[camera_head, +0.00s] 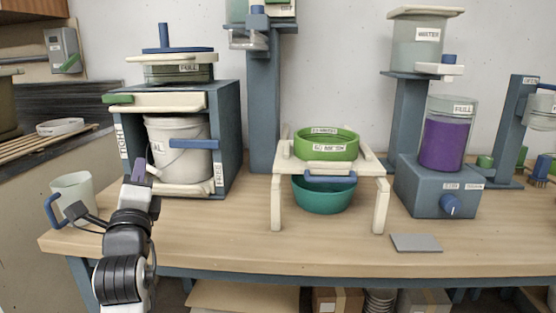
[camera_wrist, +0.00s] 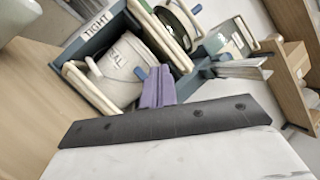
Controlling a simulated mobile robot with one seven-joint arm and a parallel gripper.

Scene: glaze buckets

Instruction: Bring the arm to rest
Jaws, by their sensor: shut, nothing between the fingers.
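My arm reaches up from the bottom left of the head view. My gripper (camera_head: 140,168) is at its end, with purple fingers in front of the left side of the blue-grey press frame. In the wrist view my gripper (camera_wrist: 158,86) shows its purple fingers shut together with nothing between them. Beyond the fingers stands a white bucket (camera_wrist: 122,72) in the frame; it also shows in the head view (camera_head: 180,150). A gap between fingers and bucket cannot be judged.
A white mug (camera_head: 74,190) with a blue handle stands left of my arm. Right of the frame are a cream stand (camera_head: 281,160) with a green sieve and a teal bowl (camera_head: 323,195), then a purple-filled jar (camera_head: 445,145) on a blue base. The table front between is clear.

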